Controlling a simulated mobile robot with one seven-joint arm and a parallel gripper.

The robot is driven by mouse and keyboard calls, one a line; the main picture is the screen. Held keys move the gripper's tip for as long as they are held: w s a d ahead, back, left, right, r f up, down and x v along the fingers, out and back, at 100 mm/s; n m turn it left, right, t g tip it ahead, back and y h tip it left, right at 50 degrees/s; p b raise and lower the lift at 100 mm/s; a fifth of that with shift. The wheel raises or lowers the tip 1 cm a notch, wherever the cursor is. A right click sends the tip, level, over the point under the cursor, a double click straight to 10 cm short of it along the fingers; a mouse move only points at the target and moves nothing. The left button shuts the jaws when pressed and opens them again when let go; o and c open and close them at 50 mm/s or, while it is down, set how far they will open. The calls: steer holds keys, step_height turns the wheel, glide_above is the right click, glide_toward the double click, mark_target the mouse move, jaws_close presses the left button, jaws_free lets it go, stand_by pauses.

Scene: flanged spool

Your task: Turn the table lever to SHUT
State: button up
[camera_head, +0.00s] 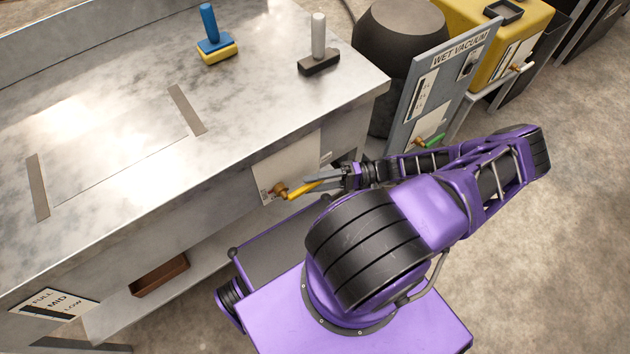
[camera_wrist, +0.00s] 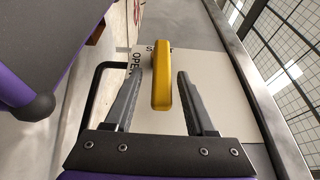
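The table lever has a yellow handle (camera_head: 303,188) on a brass hub (camera_head: 280,190), in front of a white plate (camera_head: 287,160) on the table's front face. Its handle points right, toward my gripper (camera_head: 328,181). In the wrist view the yellow handle (camera_wrist: 161,80) lies between the two fingers of my gripper (camera_wrist: 159,90), with a gap on each side. The fingers are open. The plate (camera_wrist: 208,85) shows the word OPEN left of the handle; another word starting with S is mostly covered by the handle.
The metal table (camera_head: 110,90) carries a blue-and-yellow block piece (camera_head: 215,45) and a grey-handled block (camera_head: 319,50). A WET VACUUM panel (camera_head: 440,85) with a green lever (camera_head: 430,142) stands right of the table. A brown tray (camera_head: 160,275) sits on the lower shelf. Floor at right is clear.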

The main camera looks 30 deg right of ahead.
steer(key=shift+d, duration=0.15)
steer(key=v, duration=1.7)
steer(key=shift+s+r, duration=0.1)
